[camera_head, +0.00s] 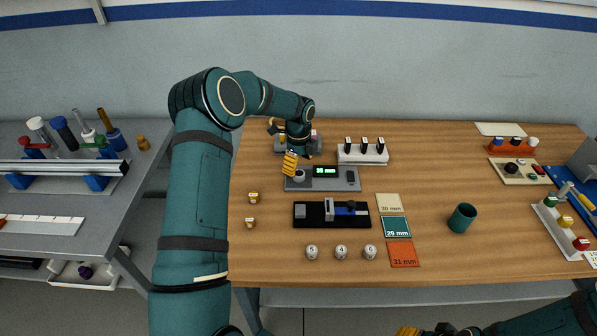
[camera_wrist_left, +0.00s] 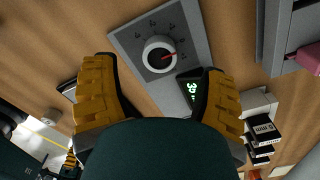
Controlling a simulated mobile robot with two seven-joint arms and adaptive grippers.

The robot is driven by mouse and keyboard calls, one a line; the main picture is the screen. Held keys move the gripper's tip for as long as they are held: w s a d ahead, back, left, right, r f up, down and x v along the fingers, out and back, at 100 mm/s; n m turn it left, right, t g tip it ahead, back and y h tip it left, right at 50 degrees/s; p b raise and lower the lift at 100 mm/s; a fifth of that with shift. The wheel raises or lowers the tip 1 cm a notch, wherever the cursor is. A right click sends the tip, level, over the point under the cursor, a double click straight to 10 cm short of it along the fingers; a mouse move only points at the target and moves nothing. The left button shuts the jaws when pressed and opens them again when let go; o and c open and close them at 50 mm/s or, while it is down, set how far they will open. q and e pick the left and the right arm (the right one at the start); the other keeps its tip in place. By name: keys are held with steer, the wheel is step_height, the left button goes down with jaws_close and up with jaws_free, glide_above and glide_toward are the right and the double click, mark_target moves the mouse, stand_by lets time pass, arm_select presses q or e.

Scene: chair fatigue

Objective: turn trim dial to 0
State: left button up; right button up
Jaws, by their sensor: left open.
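The trim dial (camera_wrist_left: 159,54) is a round white and black knob with a red pointer on a grey panel, with small marks around it that I cannot read. In the head view the dial (camera_head: 299,176) sits at the left end of a grey box (camera_head: 338,186) with a green display (camera_head: 325,171). My left gripper (camera_head: 290,163) is over the dial, its yellow fingers apart. In the left wrist view the open gripper (camera_wrist_left: 158,70) has the dial between and beyond its fingertips, with no contact visible. My right gripper (camera_head: 408,331) is only partly in view at the bottom edge.
A black fixture with a blue part (camera_head: 345,213) lies in front of the box. A green cup (camera_head: 462,218) stands at the right.

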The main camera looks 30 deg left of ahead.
mark_target(298, 173)
arm_select(q)
step_height(298, 173, up, 8)
steer(key=shift+f, duration=0.2)
stand_by(0.5)
